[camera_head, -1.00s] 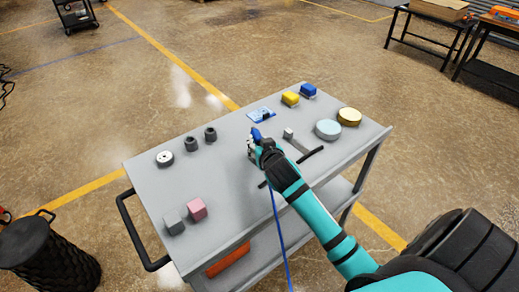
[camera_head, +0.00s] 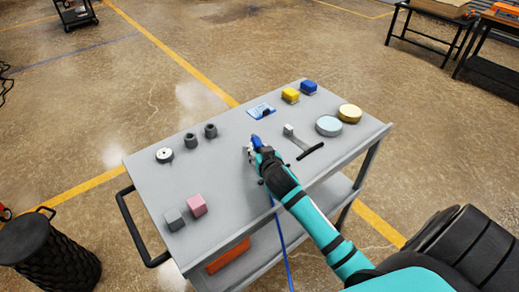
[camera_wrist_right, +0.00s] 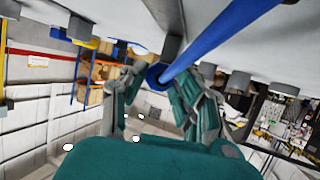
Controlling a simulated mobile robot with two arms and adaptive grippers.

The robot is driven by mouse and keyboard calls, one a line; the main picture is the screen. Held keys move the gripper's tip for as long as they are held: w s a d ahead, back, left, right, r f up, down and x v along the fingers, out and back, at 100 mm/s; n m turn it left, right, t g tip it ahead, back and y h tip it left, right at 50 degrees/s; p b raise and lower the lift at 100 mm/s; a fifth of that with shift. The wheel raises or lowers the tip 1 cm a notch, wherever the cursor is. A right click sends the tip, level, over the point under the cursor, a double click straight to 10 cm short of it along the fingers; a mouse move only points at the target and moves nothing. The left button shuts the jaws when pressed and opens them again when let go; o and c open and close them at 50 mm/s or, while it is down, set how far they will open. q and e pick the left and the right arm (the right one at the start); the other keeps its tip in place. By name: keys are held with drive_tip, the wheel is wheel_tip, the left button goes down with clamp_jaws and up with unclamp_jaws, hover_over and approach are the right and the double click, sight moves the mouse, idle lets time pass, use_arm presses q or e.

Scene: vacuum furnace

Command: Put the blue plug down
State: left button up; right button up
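The blue plug (camera_head: 256,141) is at the tip of my right gripper (camera_head: 253,150), over the middle of the grey cart top (camera_head: 235,196). In the right wrist view the plug (camera_wrist_right: 155,76) sits between the two fingers of the gripper (camera_wrist_right: 154,84), which appear shut on it. The plug's blue cable crosses that view to the upper right, and in the head view the cable (camera_head: 284,240) hangs over the cart's front edge. Whether the plug touches the cart top cannot be told. My left gripper is not in view.
A hammer-like tool (camera_head: 301,142) lies just right of the gripper. Behind are a blue card (camera_head: 260,111), a yellow block (camera_head: 290,96) and a blue block (camera_head: 309,87). Round discs (camera_head: 329,126) stand right. A pink block (camera_head: 197,205) and dark cylinders (camera_head: 190,141) are left.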

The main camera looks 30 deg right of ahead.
drive_tip(key=o, duration=0.5)
drive_tip(key=shift+c, duration=0.2)
drive_tip(key=shift+r, duration=0.3)
drive_tip(key=v, duration=1.2)
drive_tip(key=shift+r, duration=0.45)
